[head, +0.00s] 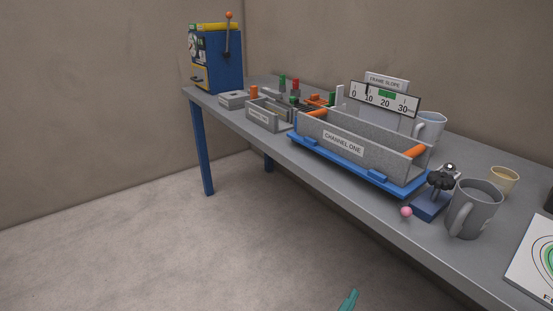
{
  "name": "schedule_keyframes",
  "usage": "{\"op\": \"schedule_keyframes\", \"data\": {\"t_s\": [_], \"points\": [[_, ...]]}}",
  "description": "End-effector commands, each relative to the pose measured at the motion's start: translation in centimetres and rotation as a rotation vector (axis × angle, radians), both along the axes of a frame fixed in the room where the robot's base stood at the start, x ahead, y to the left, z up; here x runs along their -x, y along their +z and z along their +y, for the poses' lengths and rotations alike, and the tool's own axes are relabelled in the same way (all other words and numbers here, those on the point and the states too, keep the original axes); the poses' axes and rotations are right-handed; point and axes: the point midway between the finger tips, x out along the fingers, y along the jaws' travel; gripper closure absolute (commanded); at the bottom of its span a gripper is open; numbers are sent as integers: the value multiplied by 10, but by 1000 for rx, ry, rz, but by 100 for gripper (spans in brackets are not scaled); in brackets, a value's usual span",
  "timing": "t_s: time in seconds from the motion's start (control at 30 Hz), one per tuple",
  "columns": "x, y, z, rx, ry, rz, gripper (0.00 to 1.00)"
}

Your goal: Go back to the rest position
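A small teal tip (348,300) shows at the bottom edge of the head view, over the floor and apart from the table. It looks like the end of my gripper, but the rest is cut off by the frame. I cannot tell whether it is open or shut, or whether it holds anything. The grey table (390,213) stands to the right of it, with its front edge running from the far left to the near right.
On the table stand a blue lever machine (222,62), a grey CHANNEL ONE trough (350,146) on a blue base, a grey mug (475,207) and a yellowish cup (505,179). A pink ball (406,212) is at the front edge. The floor at left is clear.

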Motion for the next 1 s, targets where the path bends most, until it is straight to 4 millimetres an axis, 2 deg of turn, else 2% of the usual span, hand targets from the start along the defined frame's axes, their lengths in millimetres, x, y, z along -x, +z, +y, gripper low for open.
{"op": "schedule_keyframes", "data": {"t_s": [0.27, 0.47, 0.57, 0.67, 0.8, 0.9, 1.0], "points": [[3, -32, -39, -11, -51, 177, 48], [14, -69, -78, -34, -81, 388, 48], [25, -94, -100, -57, -84, 527, 48], [44, -124, -124, -92, -69, 701, 48], [86, -174, -153, -172, 26, 998, 48], [117, -201, -160, -231, 144, 1167, 48], [143, -219, -158, -280, 271, 1282, 48]]}}
